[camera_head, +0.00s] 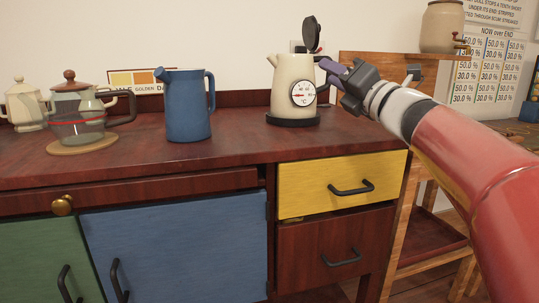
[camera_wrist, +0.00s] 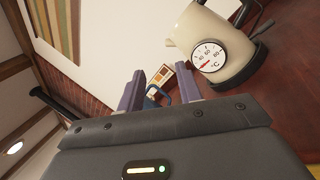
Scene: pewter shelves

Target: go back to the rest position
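My gripper (camera_head: 329,72) is at the upper right of the head view, next to the cream kettle (camera_head: 290,85) and at about the height of its upper body. In the wrist view its two purple fingers (camera_wrist: 160,88) stand apart with nothing between them. The kettle stands upright on a black base, its dark lid raised and a round temperature dial on its side. In the wrist view the kettle (camera_wrist: 215,45) is at the upper right, to the right of the fingers. I cannot tell whether the gripper touches the kettle's handle.
A blue jug (camera_head: 187,105), a glass pot (camera_head: 78,122) on a round mat and a cream teapot (camera_head: 25,105) stand on the dark red counter (camera_head: 235,150). A wooden shelf unit (camera_head: 397,225) with a stoneware crock (camera_head: 441,27) stands at right. The yellow drawer (camera_head: 310,185) is below the kettle.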

